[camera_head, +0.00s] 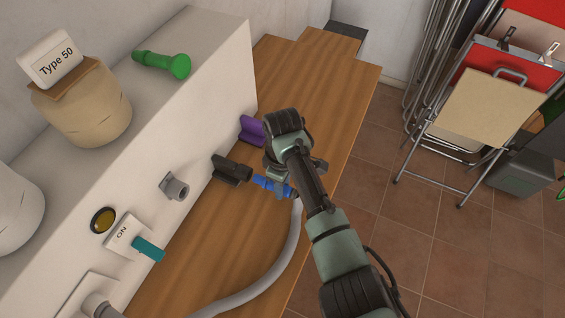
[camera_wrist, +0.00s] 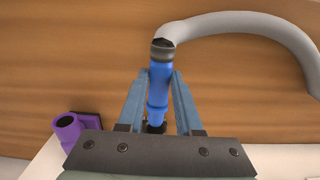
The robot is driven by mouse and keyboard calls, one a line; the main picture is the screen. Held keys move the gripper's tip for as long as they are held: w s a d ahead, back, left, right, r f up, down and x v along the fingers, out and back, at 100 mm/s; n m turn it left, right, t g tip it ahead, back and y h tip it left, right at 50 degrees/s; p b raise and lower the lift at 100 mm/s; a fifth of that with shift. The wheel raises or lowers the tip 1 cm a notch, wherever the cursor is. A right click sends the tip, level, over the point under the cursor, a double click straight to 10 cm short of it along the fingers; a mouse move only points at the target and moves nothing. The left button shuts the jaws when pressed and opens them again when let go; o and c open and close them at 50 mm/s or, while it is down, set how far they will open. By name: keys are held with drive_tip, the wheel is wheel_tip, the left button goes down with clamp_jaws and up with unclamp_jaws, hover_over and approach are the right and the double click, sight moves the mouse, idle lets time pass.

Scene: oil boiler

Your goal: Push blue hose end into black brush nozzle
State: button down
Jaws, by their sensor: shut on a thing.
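My gripper (camera_wrist: 160,102) is shut on the blue hose end (camera_wrist: 160,84), holding it between its two fingers. In the head view the blue hose end (camera_head: 272,185) points left toward the black brush nozzle (camera_head: 232,171). The nozzle stands at the white wall side of the wooden bench. The blue tip is close to the nozzle; I cannot tell whether they touch. My gripper (camera_head: 287,183) partly covers the hose end in the head view. In the wrist view the tip's far part is hidden by the gripper body, and a small dark piece shows below it.
A grey hose (camera_head: 280,262) curves from the hose end along the wooden bench (camera_head: 205,255). A purple nozzle (camera_head: 252,130) stands behind the black one. A grey pipe socket (camera_head: 174,187) and a teal switch (camera_head: 148,250) stick out from the white wall. Folding chairs stand at right.

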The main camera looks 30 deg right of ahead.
drive_tip(key=shift+w+a, duration=0.1)
drive_tip(key=shift+w, duration=0.05)
drive_tip(key=shift+w+a+b, duration=0.55)
drive_tip(key=shift+w+b, duration=0.05)
drive_tip(key=shift+w, duration=0.2)
drive_tip(key=shift+w+a+b, duration=0.55)
drive_tip(key=shift+w+b, duration=0.05)
drive_tip(key=shift+w, duration=0.15)
drive_tip(key=c, duration=0.5)
unclamp_jaws()
drive_tip(key=shift+r, duration=0.1)
wheel_tip(320, 180, up, 13)
drive_tip(key=shift+b, duration=0.4)
